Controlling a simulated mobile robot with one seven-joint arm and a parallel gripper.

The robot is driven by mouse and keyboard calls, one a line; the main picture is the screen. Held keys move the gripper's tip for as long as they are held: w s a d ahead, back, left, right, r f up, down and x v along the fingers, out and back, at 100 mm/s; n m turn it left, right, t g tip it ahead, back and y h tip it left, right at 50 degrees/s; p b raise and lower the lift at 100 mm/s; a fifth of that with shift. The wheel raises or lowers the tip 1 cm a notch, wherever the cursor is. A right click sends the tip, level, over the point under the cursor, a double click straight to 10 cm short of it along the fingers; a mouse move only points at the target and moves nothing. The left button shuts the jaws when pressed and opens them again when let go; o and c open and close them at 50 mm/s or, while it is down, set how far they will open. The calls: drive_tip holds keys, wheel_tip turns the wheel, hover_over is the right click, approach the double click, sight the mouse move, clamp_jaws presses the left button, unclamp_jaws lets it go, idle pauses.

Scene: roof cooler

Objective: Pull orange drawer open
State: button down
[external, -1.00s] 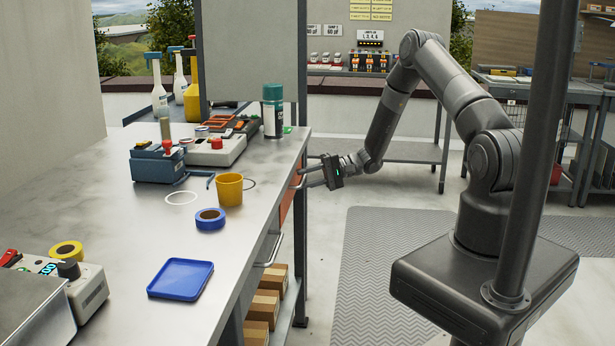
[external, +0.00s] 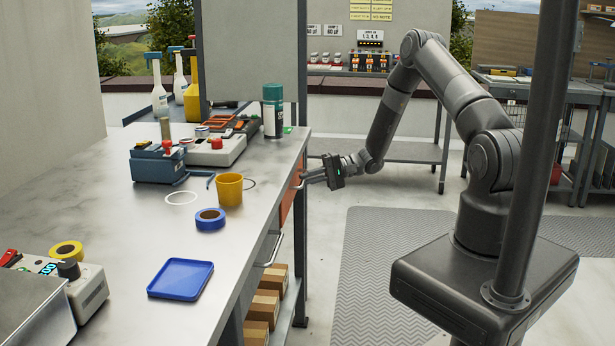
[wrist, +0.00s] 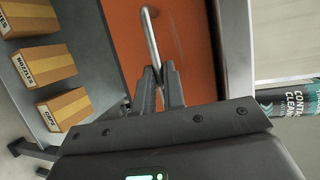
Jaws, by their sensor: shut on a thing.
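The orange drawer (external: 287,203) is set under the right side of the metal workbench, its front facing my arm. Its front fills the upper middle of the wrist view (wrist: 190,45), with a silver bar handle (wrist: 150,30) on it. My gripper (external: 308,177) is at the drawer front. In the wrist view its two fingers (wrist: 161,72) are closed together around the lower end of the handle. The drawer front looks flush with the bench; I see no gap.
The workbench top (external: 120,240) holds a yellow cup (external: 229,190), blue tape (external: 210,219), a blue tray (external: 181,279) and a green-capped can (external: 272,112). Another handle (external: 272,250) is nearer the camera, above cardboard boxes (external: 262,306).

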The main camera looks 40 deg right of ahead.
drive_tip(key=s+d, duration=2.2)
drive_tip(key=shift+s+d, duration=0.15)
drive_tip(key=c, duration=1.5)
unclamp_jaws()
drive_tip(key=v, duration=1.1)
